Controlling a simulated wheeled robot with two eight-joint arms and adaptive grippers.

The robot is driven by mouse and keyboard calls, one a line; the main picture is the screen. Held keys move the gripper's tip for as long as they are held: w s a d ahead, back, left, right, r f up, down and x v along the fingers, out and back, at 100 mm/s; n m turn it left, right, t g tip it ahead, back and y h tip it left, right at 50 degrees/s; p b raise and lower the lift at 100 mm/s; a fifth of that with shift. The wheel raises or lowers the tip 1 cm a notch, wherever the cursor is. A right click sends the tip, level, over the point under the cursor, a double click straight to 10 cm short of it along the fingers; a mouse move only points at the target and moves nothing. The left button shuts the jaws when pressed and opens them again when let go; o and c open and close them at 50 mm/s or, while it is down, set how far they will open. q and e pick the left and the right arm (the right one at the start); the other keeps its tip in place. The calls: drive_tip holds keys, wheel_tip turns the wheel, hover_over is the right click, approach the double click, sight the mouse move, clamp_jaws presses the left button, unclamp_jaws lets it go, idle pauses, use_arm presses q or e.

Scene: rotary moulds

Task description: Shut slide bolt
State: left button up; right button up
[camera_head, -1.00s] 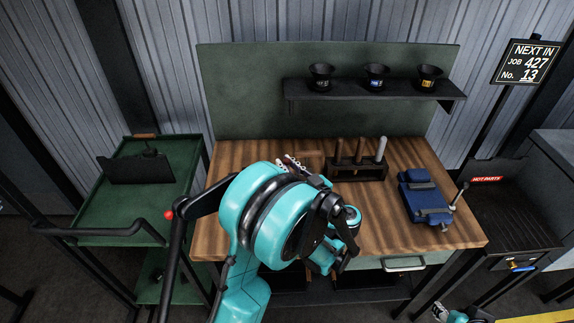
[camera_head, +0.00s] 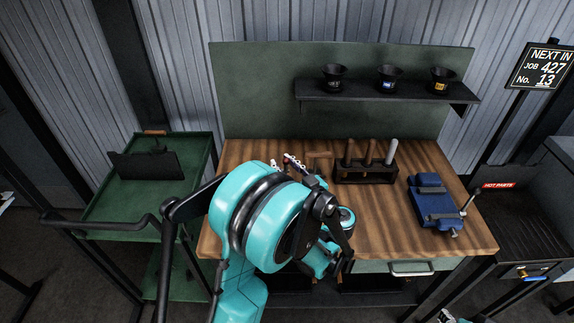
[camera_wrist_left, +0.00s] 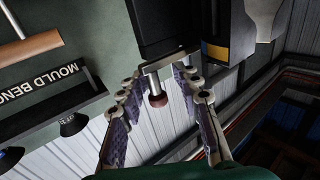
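My left gripper (camera_wrist_left: 160,92) is open in the left wrist view, its two purple-padded fingers spread apart. Between them shows a metal crossbar and rod with a dark red knob (camera_wrist_left: 158,99), which looks like the slide bolt's handle. Neither finger clearly touches it. The rod comes from a dark block (camera_wrist_left: 160,28) above. In the head view my teal left arm covers most of the area in front of the bench, and only the fingertips (camera_head: 284,163) of the left gripper show above it. The bolt is hidden there. A small part of my right gripper (camera_head: 447,316) shows at the bottom edge.
The wooden bench (camera_head: 400,180) holds a tool rack (camera_head: 365,175) and a blue vise (camera_head: 434,204). Several black cups, one of them here (camera_head: 390,76), stand on the shelf (camera_head: 360,92). A green cart (camera_head: 115,208) is at left, a dark hot-parts table (camera_head: 520,232) at right.

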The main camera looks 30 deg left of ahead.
use_arm(q)
drive_tip(key=shift+d, duration=0.1)
drive_tip(key=shift+d, duration=0.2)
drive_tip(key=v, duration=1.1)
drive_tip(key=shift+s+d, duration=0.2)
drive_tip(key=shift+s, duration=0.05)
drive_tip(key=shift+a, duration=0.1)
